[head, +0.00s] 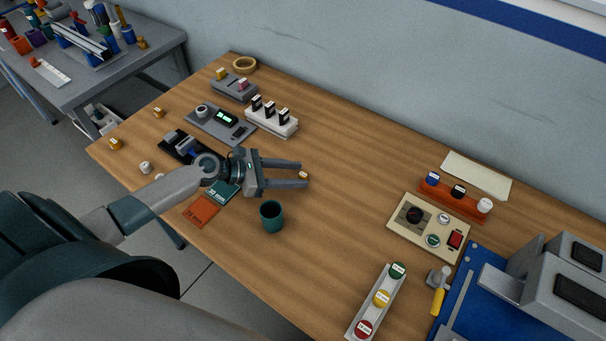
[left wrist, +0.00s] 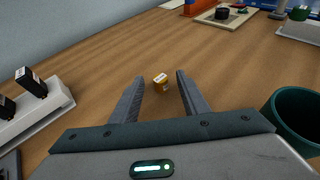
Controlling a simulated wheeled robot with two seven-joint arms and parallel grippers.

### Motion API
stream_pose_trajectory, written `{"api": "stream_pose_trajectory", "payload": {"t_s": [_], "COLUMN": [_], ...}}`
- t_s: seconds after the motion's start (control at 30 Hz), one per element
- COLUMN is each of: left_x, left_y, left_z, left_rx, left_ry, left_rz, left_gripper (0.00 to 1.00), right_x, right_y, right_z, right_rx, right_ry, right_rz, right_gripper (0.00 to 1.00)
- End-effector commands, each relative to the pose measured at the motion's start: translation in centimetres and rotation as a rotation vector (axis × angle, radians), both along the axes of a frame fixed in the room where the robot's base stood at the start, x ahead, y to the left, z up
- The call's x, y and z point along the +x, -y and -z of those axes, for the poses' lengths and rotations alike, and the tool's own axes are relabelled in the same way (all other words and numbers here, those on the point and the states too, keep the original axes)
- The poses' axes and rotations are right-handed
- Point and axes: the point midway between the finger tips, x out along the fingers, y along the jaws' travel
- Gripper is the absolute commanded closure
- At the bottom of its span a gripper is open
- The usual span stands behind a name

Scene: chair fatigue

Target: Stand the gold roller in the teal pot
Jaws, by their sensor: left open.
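A small gold roller (head: 303,174) with a white label rests on the wooden table, right at the fingertips of my left gripper (head: 302,176). In the left wrist view the gold roller (left wrist: 161,84) lies between the tips of the open fingers (left wrist: 160,77), with a gap on each side. I cannot tell for sure whether it stands or lies. The teal pot (head: 272,217) stands upright, open side up, just in front of the left gripper; it also shows at the right edge of the left wrist view (left wrist: 297,118). My right gripper is not in view.
A white rack with black blocks (head: 271,122) stands behind the gripper. Orange (head: 202,211) and teal cards lie left of the pot. Other small gold pieces (head: 115,144) sit at the table's left. A control panel (head: 428,228) stands right; the table between is clear.

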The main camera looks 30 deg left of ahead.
Motion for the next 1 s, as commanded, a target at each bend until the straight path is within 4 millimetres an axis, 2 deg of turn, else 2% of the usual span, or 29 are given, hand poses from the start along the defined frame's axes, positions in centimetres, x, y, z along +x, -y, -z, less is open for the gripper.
{"api": "stream_pose_trajectory", "payload": {"t_s": [0.07,0.27,0.77,0.93,1.0], "left_x": [0.8,1.8,1.8,1.8,1.8], "left_y": [0.9,2.0,2.1,2.0,2.0], "left_z": [-0.1,0.9,1.0,1.0,1.0], "left_rx": [-0.001,-0.001,0.001,0.001,0.001], "left_ry": [0.001,0.0,-0.001,-0.001,-0.001], "left_rz": [0.0,0.0,0.0,0.0,0.0], "left_gripper": [0.59,0.59,0.59,0.99,1.0], "right_x": [-0.1,-0.2,-0.2,-0.2,-0.2], "right_y": [0.0,0.3,0.8,0.8,0.8], "right_z": [-0.9,-1.1,-1.0,-1.0,-1.0], "right_rx": [0.0,-0.004,-0.009,-0.009,-0.008], "right_ry": [-0.001,-0.002,-0.003,-0.003,-0.003], "right_rz": [0.0,-0.001,0.0,0.0,0.0], "right_gripper": [0.62,0.62,0.62,0.62,0.62]}}
